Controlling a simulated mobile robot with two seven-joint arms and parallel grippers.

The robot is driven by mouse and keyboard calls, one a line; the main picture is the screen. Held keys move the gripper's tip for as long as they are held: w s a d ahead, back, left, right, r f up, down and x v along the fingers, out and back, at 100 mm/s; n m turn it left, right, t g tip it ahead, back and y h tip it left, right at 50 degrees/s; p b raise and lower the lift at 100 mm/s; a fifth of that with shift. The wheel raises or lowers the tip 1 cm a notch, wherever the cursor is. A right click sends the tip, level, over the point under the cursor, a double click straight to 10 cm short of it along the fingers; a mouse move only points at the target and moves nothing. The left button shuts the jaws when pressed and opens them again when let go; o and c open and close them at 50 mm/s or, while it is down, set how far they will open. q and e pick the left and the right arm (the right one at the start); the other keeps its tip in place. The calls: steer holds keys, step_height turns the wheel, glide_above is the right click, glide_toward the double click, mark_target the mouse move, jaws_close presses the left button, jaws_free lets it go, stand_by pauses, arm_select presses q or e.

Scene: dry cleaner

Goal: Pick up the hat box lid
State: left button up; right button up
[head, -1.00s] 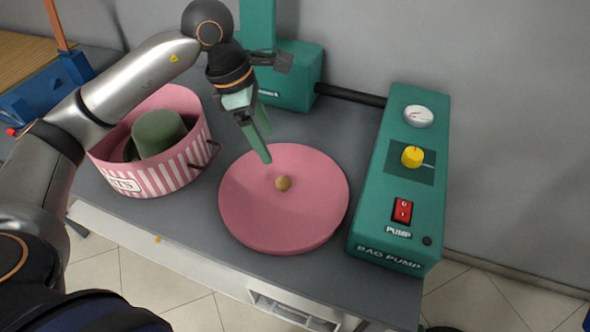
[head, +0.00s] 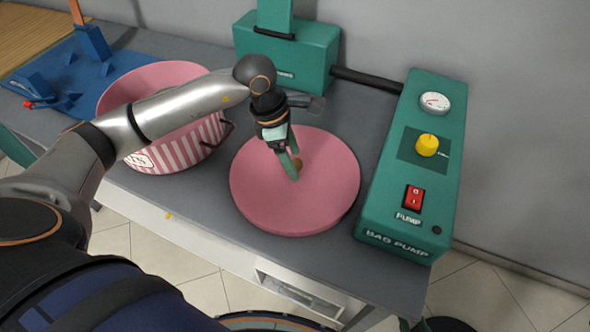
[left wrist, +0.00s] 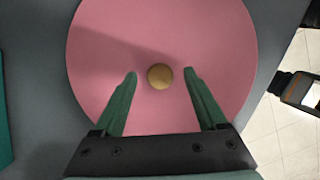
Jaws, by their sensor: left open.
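The hat box lid (head: 262,195) is a round pink disc with a small brown knob (head: 298,164) at its middle. It lies flat on the grey table, and it also shows in the left wrist view (left wrist: 160,30). My left gripper (head: 293,168) is over the lid, its fingers pointing down at the knob. In the left wrist view the fingers (left wrist: 160,72) are apart, with the knob (left wrist: 160,76) between them in the picture. I cannot tell how far the tips are above the lid. The pink striped hat box (head: 190,148) stands left of the lid, partly hidden by my left arm.
A green bag pump (head: 385,215) with a gauge, yellow knob and red switch stands right of the lid. A green machine (head: 310,55) stands behind, joined by a dark hose (head: 366,80). A blue stand (head: 100,75) is at the back left. The table's front edge is near the lid.

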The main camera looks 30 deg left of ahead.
arm_select(q)
steer(key=shift+d+f, duration=0.1)
steer(key=shift+f, duration=0.1)
jaws_close()
stand_by(0.5)
